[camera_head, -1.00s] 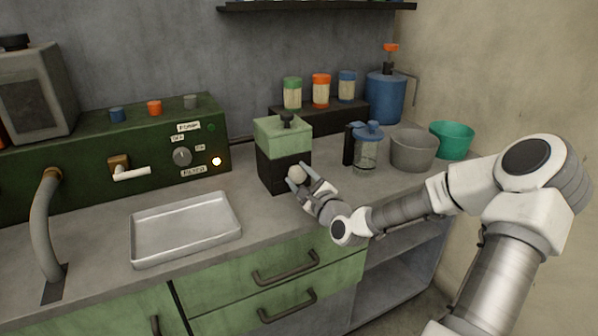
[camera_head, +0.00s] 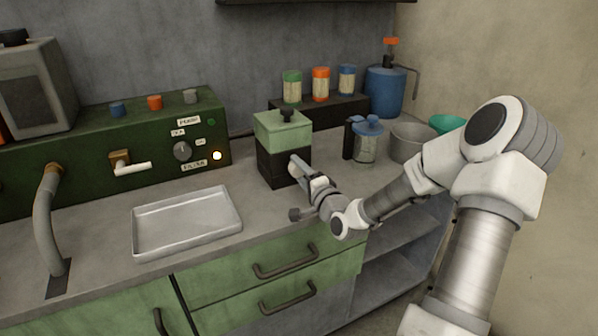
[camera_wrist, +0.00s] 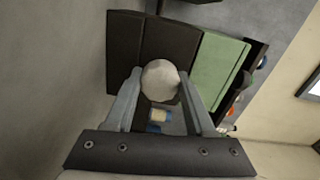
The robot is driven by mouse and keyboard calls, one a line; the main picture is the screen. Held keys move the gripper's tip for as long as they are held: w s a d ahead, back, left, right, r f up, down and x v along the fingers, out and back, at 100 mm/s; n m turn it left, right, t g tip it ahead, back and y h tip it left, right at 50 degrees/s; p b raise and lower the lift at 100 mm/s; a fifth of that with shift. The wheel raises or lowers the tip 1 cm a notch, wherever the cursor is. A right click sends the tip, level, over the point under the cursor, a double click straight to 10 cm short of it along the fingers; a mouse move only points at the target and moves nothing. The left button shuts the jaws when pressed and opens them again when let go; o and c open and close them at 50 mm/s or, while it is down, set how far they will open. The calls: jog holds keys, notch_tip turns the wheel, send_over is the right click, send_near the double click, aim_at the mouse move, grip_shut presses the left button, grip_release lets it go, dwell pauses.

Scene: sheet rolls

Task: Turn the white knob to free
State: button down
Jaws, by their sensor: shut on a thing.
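The round white knob (camera_wrist: 160,80) sits on the dark front of a box with a pale green top (camera_head: 283,128). In the wrist view my gripper (camera_wrist: 161,88) has one finger on each side of the knob and is shut on it. I can read no mark for free.
A metal tray (camera_head: 137,232) lies left of the box. A blue-lidded jar (camera_head: 366,145), a grey bowl (camera_head: 405,141) and a green bowl (camera_head: 447,123) stand to the right.

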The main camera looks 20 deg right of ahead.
jog(key=n+b, duration=0.1)
jog(key=n, duration=0.2)
jog(key=shift+f+n, duration=0.1)
jog(key=shift+n, duration=0.3)
jog(key=n+b, duration=0.2)
jog(key=n, duration=0.2)
jog(key=shift+n+b, duration=0.3)
jog(key=shift+b, duration=0.1)
jog(key=n+b, duration=0.3)
jog(key=n, duration=0.1)
jog(key=shift+a, duration=0.1)
jog(key=shift+n+b, duration=1.05)
jog(key=shift+n, duration=0.65)
jog(key=shift+c, duration=1.2)
grip_release()
jog(key=shift+s, duration=0.1)
